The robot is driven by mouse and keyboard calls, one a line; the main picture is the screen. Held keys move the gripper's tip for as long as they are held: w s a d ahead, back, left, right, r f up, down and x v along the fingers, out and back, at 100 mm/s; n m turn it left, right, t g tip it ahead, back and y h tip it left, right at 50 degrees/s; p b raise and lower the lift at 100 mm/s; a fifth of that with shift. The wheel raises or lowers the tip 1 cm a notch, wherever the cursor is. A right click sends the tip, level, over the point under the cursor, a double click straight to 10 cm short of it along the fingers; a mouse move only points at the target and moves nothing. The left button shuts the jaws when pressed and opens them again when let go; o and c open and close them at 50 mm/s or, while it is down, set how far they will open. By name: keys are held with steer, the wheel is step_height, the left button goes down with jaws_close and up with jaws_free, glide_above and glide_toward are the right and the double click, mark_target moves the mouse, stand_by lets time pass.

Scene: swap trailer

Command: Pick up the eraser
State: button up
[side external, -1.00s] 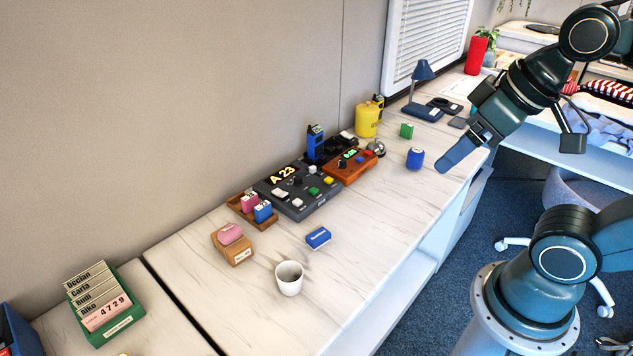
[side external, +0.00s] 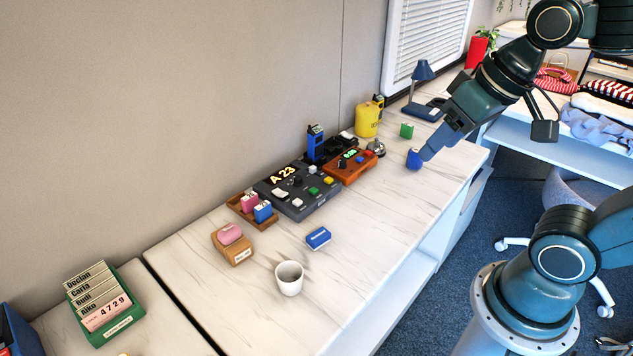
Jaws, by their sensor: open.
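A rounded pink piece (side external: 230,233) rests on a small wooden box and could also be an eraser; I cannot tell which is meant. My gripper (side external: 427,153) is open, over the desk's right part, close beside a blue cylinder (side external: 413,159). Whether it touches the cylinder is unclear. It is well apart from both the blue block and the pink piece.
A white mug (side external: 289,279) stands near the blue block. The desk's front middle is clear.

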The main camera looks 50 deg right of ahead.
steer(key=w+d+f+m+g+y, duration=0.1)
steer(key=w+f+m, duration=0.35)
steer(key=w, duration=0.25)
steer(key=w+f+m+g+y, duration=0.1)
steer(key=w+f+m+g, duration=0.15)
steer(key=w+m, duration=0.35)
steer(key=w+d+f+m+y, duration=0.1)
steer(key=w+f+m, duration=0.2)
steer(key=w+f, duration=0.2)
steer(key=w+d+f+m+g+y, duration=0.1)
steer(key=w+f+m, duration=0.3)
steer(key=f, duration=0.6)
steer(key=shift+w+d, duration=0.35)
steer(key=shift+d, duration=0.05)
steer(key=shift+m, duration=0.25)
glide_above(320, 234)
steer(key=d, duration=0.2)
steer(key=shift+s+f, duration=0.1)
steer(key=shift+f, duration=3.85)
steer(key=shift+f, duration=0.1)
steer(key=shift+x, duration=2.45)
